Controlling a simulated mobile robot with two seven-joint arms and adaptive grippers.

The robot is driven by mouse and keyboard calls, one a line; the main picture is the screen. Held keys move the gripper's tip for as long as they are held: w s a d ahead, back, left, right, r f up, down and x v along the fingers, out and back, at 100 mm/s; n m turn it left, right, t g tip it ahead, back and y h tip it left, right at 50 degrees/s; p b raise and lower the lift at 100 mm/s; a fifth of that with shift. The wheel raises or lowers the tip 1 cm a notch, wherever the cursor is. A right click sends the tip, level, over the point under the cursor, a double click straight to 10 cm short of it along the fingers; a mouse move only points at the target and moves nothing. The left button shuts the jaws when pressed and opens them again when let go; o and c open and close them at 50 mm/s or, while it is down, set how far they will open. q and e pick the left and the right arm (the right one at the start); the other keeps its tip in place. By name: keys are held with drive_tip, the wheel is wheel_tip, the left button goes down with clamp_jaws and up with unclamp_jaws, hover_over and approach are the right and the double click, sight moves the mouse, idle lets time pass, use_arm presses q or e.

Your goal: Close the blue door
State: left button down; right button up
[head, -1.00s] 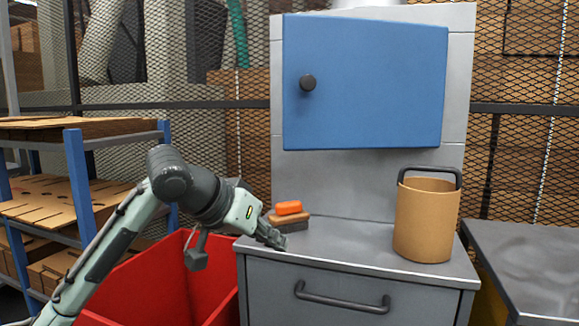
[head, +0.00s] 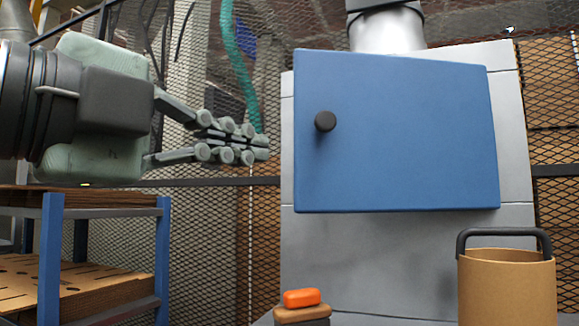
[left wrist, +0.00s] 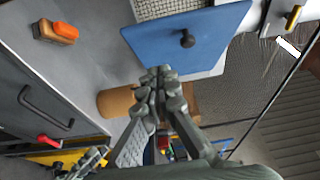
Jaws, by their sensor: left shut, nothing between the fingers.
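The blue door (head: 400,130) is on the grey cabinet's upper front, with a round black knob (head: 325,121) near its left edge. Its left edge looks nearer to me than its right, so it appears ajar. The door also shows in the left wrist view (left wrist: 215,30), with the knob (left wrist: 187,38) facing me. My left gripper (head: 264,147) is shut and empty, left of the door at about knob height, with a gap between in the head view. Its fingers also show in the left wrist view (left wrist: 160,75).
Below the door, an orange block (head: 301,298) lies on a brown brush-like block (head: 301,314). A tan bucket (head: 507,290) with a dark handle stands at the right. A blue-framed shelf (head: 52,260) is at the left, and mesh fencing stands behind.

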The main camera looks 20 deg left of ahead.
use_arm(q)
drive_tip(key=p, duration=0.3)
approach(311, 165)
drive_tip(key=d, duration=0.3)
drive_tip(key=x, duration=0.1)
drive_tip(key=b+x, duration=0.1)
drive_tip(key=x, duration=0.1)
drive_tip(key=shift+w+a+f, duration=0.1)
drive_tip(key=shift+a+f, duration=0.05)
drive_tip(key=shift+a, duration=0.15)
drive_tip(key=shift+w+a+b, duration=0.3)
drive_tip(key=shift+w+a, duration=0.25)
drive_tip(key=shift+w, duration=0.3)
drive_tip(key=shift+w+a, duration=0.1)
drive_tip(key=shift+w, duration=0.25)
use_arm(e)
drive_tip(key=shift+w+a+f+g, duration=0.35)
drive_tip(key=shift+w+f+g, duration=0.25)
drive_tip(key=shift+w+g, duration=0.05)
drive_tip(key=shift+w+a+f+g, duration=0.35)
drive_tip(key=shift+w+f+g, duration=0.2)
drive_tip(key=shift+w+g, duration=0.1)
